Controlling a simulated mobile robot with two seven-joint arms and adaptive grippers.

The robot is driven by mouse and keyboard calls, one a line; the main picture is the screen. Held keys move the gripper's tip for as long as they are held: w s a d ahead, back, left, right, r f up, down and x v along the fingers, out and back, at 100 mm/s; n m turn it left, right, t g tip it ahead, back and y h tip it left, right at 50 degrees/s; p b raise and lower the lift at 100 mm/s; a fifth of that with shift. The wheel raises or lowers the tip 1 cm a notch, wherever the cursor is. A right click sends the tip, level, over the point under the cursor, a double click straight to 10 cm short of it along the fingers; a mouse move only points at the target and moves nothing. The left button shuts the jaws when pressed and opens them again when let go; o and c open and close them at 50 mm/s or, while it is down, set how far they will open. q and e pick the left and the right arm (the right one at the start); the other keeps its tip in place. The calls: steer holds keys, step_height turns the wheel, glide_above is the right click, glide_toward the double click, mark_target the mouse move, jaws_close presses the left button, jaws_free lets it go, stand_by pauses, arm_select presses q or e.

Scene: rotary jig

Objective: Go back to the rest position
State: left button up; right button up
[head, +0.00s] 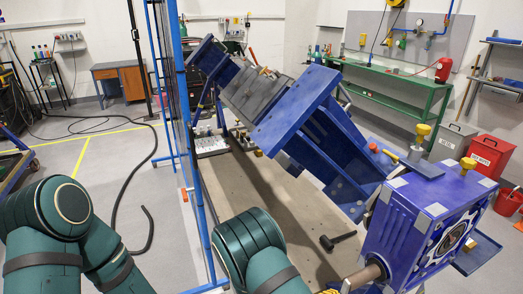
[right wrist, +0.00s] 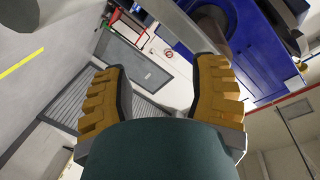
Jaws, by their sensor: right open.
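My right gripper (right wrist: 160,72) shows in the right wrist view with its two yellow ridged fingers spread apart and nothing between them. The blue rotary jig (head: 335,135) stands tilted ahead, with a blue end housing (head: 408,225) at the right. Blue jig parts (right wrist: 262,45) also show at the upper right of the wrist view.
A blue-framed mesh fence (head: 187,150) stands between my left arm and the jig. A hammer (head: 338,240) lies on the jig's base plate (head: 265,195). The floor at left holds a black hose (head: 125,195).

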steer(key=s+f+m+g+y, duration=0.6)
steer(key=s+f+m+g, duration=0.1)
steer(key=s+m, duration=0.45)
steer(key=s+a+f+m+g+y, duration=0.3)
steer(key=a+m+y, duration=0.5)
steer(key=m, duration=0.6)
steer(key=w+a+r+m+t+y, duration=0.2)
steer(key=w+m+t+y, duration=0.1)
steer(key=m, duration=0.9)
steer(key=w+a+r+m+t+y, duration=0.2)
steer(key=w+m+t, duration=0.3)
steer(key=m, duration=0.7)
steer(key=shift+y, duration=0.5)
arm_select(q)
steer(key=c, duration=0.3)
arm_select(e)
steer(key=shift+c, duration=1.1)
arm_select(q)
steer(key=shift+d, duration=0.15)
steer(key=shift+c, duration=0.2)
arm_select(e)
steer(key=shift+d+m, duration=0.1)
steer(key=shift+m, duration=0.15)
